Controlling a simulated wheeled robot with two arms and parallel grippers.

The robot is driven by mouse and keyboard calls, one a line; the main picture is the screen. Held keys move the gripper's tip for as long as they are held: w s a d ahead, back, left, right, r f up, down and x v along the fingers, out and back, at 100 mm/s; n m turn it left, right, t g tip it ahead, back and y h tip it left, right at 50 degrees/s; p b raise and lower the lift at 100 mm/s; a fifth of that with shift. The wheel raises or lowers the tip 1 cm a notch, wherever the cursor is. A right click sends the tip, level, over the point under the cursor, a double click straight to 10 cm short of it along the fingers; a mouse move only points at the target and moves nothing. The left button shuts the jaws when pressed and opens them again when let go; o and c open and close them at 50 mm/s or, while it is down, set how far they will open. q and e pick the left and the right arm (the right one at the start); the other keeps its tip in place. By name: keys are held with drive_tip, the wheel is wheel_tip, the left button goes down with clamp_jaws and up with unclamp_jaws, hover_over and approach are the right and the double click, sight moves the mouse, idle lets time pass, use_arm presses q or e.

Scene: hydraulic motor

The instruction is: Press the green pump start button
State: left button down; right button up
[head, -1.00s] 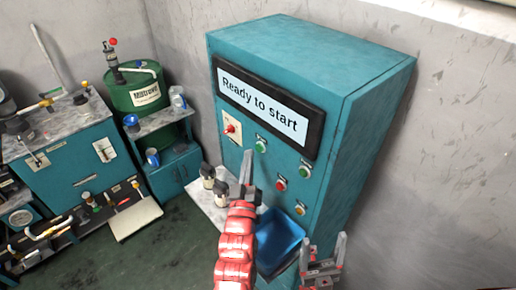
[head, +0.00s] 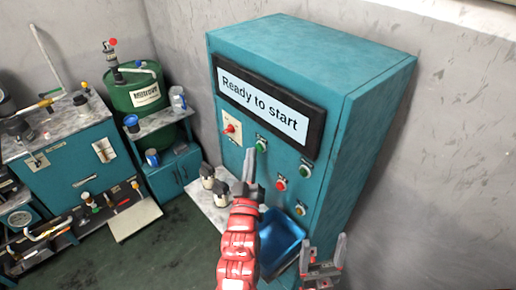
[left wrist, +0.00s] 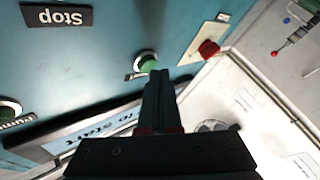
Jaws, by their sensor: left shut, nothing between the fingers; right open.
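The teal control cabinet (head: 362,120) carries two green buttons. The left one (head: 261,145) also shows in the left wrist view (left wrist: 146,62). The right one (head: 305,170) shows at the left wrist view's left edge (left wrist: 9,110), beside a partly cut-off label starting "Pump". My left gripper (head: 250,152) is shut and empty, its tips pointing at the panel just left of the left green button. In the left wrist view, the shut fingertips (left wrist: 157,74) appear close to that button; contact cannot be told. My right gripper (head: 323,242) is open, low by the cabinet's front.
The display (head: 265,104) reads "Ready to start". A red switch (head: 230,128), a red button (head: 281,184) and a yellow button (head: 300,210) are on the panel. A blue bin (head: 281,240) is below.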

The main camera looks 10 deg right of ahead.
use_arm(q)
drive_tip(key=shift+w+d, duration=0.25)
drive_tip(key=shift+d, duration=0.05)
idle(0.5)
idle(0.4)
drive_tip(key=shift+s+a+b, duration=0.35)
drive_tip(key=shift+s+a, duration=0.15)
drive_tip(key=shift+a, duration=0.1)
drive_tip(key=shift+f, duration=0.1)
drive_tip(key=shift+s+a+b, duration=0.35)
drive_tip(key=shift+s+a, duration=0.4)
drive_tip(key=shift+a, duration=0.3)
drive_tip(key=shift+s+a+b, duration=0.3)
drive_tip(key=shift+s+a, duration=0.4)
drive_tip(key=shift+a, duration=0.3)
